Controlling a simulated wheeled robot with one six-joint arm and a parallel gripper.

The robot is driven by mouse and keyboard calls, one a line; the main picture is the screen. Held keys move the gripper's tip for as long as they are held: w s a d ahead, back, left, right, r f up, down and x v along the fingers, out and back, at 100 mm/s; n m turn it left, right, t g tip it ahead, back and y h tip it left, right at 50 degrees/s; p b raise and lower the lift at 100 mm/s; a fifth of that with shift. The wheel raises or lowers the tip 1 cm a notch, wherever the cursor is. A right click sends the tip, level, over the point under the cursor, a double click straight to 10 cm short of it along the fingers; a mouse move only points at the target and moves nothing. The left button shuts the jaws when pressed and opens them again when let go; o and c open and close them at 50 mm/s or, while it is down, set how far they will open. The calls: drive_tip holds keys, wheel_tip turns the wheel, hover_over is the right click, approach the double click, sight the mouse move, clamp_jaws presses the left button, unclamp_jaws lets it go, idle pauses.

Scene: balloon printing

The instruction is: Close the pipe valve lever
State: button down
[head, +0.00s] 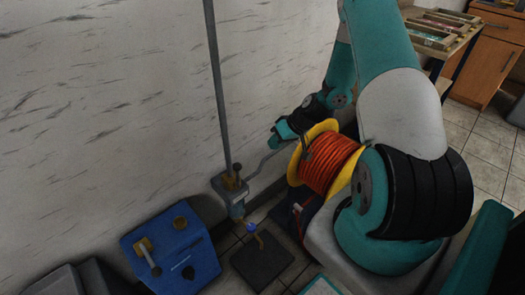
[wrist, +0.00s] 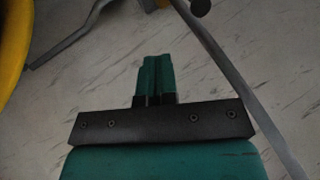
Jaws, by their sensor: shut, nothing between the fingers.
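The pipe valve (head: 233,188) is a grey fitting at the foot of a thin vertical pipe (head: 216,85) by the wall. A short lever with a black knob (head: 237,168) stands up at it. My gripper (head: 279,137) is above and to the right of the valve, beside the cable reel, apart from the lever. In the wrist view my gripper's green fingers (wrist: 153,70) are together and empty. A black knob (wrist: 201,6), likely the lever's, shows at the top edge there, ahead and right of the fingertips; the rest of the valve is mostly out of frame.
A yellow reel of orange cable (head: 328,162) stands close to my gripper. A bent grey pipe (head: 268,160) runs from the valve toward it. A blue machine (head: 172,255) and a dark box (head: 262,262) sit low near the valve. The wall is close behind.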

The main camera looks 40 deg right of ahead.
approach(238, 177)
drive_tip(key=w+d+f, duration=0.2)
drive_tip(key=w+d, duration=0.1)
drive_tip(key=d, duration=0.1)
drive_tip(key=shift+w+a+r, duration=0.1)
drive_tip(key=shift+w+a, duration=0.05)
drive_tip(key=shift+a, duration=0.9)
drive_tip(key=shift+w+a, duration=0.1)
drive_tip(key=shift+a, duration=0.95)
